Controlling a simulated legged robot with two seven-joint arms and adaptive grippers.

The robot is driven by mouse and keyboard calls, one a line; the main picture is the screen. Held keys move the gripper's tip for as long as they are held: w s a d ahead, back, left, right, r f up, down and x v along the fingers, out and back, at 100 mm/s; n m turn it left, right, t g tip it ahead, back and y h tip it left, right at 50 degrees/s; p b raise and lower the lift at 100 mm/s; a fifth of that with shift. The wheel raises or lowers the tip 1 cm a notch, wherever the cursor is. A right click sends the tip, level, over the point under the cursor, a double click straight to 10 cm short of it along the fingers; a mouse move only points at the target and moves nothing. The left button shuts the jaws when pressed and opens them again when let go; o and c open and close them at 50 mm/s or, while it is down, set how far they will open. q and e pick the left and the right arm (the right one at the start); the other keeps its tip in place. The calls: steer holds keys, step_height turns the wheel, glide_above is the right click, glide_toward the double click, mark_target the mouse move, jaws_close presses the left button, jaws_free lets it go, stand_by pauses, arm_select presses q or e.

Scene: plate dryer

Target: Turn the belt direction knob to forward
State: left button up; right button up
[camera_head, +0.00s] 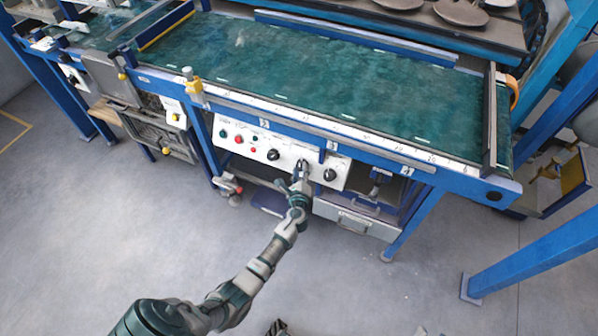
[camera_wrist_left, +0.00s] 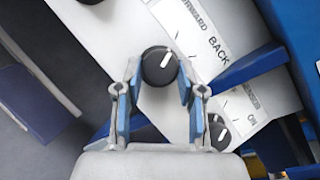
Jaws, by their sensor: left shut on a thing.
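The belt direction knob (camera_wrist_left: 158,65) is round and black with a white pointer line. It sits between my left gripper's fingers (camera_wrist_left: 157,84) in the left wrist view, and the gripper is shut on it. The pointer slants up and right there. A label (camera_wrist_left: 217,48) beside it reads BACK, with FORWARD partly visible above. In the head view my left gripper (camera_head: 301,170) reaches the white control panel (camera_head: 314,169) from below and hides this knob. A small dark part (camera_head: 277,328) at the bottom edge may be my right gripper; its state is unclear.
Black knobs flank the held one on the panel, at left (camera_head: 273,154) and right (camera_head: 330,174). Small buttons (camera_head: 238,139) are farther left. A green belt (camera_head: 310,75) runs above the panel. A grey drawer (camera_head: 356,220) is below right. The floor in front is clear.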

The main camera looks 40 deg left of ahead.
arm_select(q)
steer(key=shift+d+f+n+g, duration=0.15)
steer(key=shift+n+g, duration=0.35)
steer(key=shift+n, duration=0.5)
steer(key=shift+y, duration=0.3)
steer(key=o, duration=1.1)
steer(key=shift+o, duration=0.2)
steer(key=v, duration=1.1)
steer(key=shift+s+d, duration=0.25)
steer(key=shift+s, duration=0.05)
